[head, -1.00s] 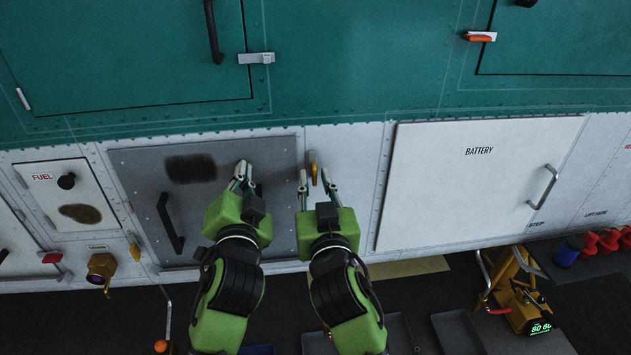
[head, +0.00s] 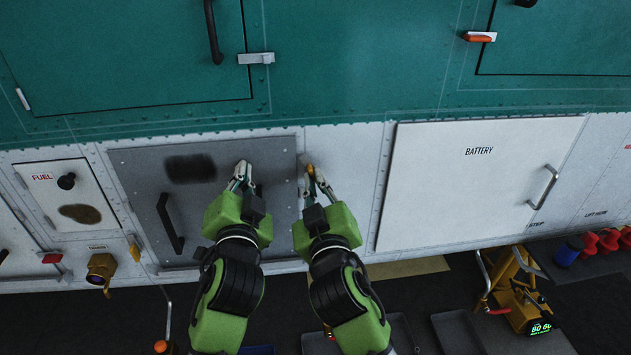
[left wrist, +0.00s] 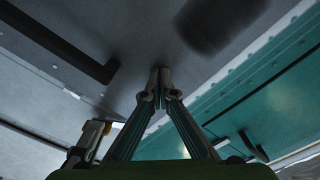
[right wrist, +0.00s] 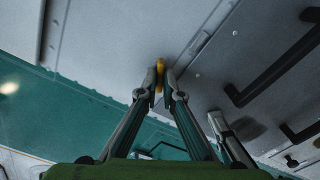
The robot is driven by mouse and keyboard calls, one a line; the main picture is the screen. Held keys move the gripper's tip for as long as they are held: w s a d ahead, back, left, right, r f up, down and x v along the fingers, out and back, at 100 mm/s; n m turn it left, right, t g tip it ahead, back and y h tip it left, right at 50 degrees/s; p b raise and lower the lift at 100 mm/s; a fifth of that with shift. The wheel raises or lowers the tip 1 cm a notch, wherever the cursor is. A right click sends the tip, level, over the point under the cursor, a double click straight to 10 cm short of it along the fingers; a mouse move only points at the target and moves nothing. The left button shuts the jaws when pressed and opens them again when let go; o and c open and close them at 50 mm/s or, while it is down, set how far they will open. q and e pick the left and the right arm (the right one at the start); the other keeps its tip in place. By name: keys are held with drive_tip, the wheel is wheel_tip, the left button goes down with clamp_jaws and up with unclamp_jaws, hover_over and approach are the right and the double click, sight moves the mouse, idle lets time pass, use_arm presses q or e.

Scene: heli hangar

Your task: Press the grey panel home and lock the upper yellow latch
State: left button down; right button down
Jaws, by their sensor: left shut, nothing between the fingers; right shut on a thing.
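The grey panel (head: 135,165) sits in the white lower hull side, with a dark smudge and black handles. My left gripper (head: 243,167) is shut and empty, with its fingertips at the panel's upper right part; the left wrist view shows them at or very near the surface (left wrist: 130,45). My right gripper (head: 312,173) is shut on the upper yellow latch, just right of the panel's right edge. The latch shows between the fingertips in the right wrist view (right wrist: 160,64); the fingers mostly hide it in the head view. I cannot tell whether the panel is fully flush.
Another yellow latch (head: 135,252) is at the panel's lower left. The white battery door (head: 480,180) is to the right, the fuel door (head: 65,195) to the left. A yellow stand (head: 515,285) and trays are on the floor below. My two forearms are close together.

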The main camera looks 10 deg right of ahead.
drive_tip(key=shift+n, duration=0.3)
drive_tip(key=n, duration=0.5)
drive_tip(key=n, duration=0.6)
